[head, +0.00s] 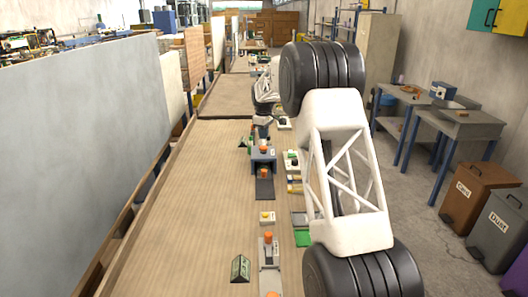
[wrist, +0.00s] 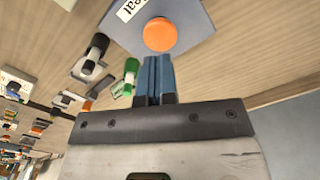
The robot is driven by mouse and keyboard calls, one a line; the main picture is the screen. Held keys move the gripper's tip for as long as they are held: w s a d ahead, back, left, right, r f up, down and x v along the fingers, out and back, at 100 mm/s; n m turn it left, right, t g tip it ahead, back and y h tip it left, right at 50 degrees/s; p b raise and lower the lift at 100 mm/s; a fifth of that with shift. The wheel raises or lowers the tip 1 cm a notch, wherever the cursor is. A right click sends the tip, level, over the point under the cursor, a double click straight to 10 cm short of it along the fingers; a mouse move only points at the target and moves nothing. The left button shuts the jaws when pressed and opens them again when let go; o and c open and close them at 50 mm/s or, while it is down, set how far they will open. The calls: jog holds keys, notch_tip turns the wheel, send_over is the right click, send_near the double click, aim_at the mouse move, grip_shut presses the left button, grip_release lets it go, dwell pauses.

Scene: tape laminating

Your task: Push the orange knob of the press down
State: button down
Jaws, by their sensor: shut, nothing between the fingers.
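The press (head: 262,164) is a blue-grey block in the middle of the bench in the head view. Its orange knob (head: 264,149) sits on top beside a white label. In the wrist view, the round orange knob (wrist: 160,34) is on the press's grey-blue top plate (wrist: 194,25), next to a label partly reading "eat". My gripper (wrist: 156,58) is shut and empty, its blue fingers together with the tips close by the knob's lower edge in that view. I cannot tell whether they touch it. In the head view my gripper (head: 262,134) is small, just beyond the knob.
A second device with an orange top (head: 268,238) stands nearer on the bench, with a small green sign (head: 241,268) beside it. A yellow button box (head: 266,217) lies between. A green device (wrist: 131,72) is left of my fingers. The bench's left side is clear.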

aim_at(264, 147)
jog(key=shift+r, duration=0.95)
jog(key=shift+r, duration=0.1)
jog(key=shift+s+d+r, duration=0.2)
jog(key=shift+s+r, duration=0.25)
jog(key=s+d+r+m, duration=0.25)
jog(key=s+r, duration=0.35)
jog(key=s, duration=0.6)
jog(key=s+d+r+m+t, duration=0.15)
jog(key=s+d+r, duration=0.3)
jog(key=s, duration=0.65)
jog(key=s+d+r+m, duration=0.25)
jog(key=s+r, duration=0.35)
jog(key=s, duration=0.6)
jog(key=s+d+f+m, duration=0.1)
jog(key=s+f+m, duration=0.1)
jog(key=s, duration=1.1)
jog(key=s+d+f+m, duration=0.1)
jog(key=s+d+f, duration=0.1)
jog(key=s, duration=1.2)
jog(key=s+d+f+m+t, duration=0.1)
jog(key=s+f, duration=0.3)
jog(key=s, duration=0.9)
jog(key=shift+s+d+f+m, duration=0.35)
jog(key=shift+d+m, duration=0.15)
jog(key=shift+m, duration=0.35)
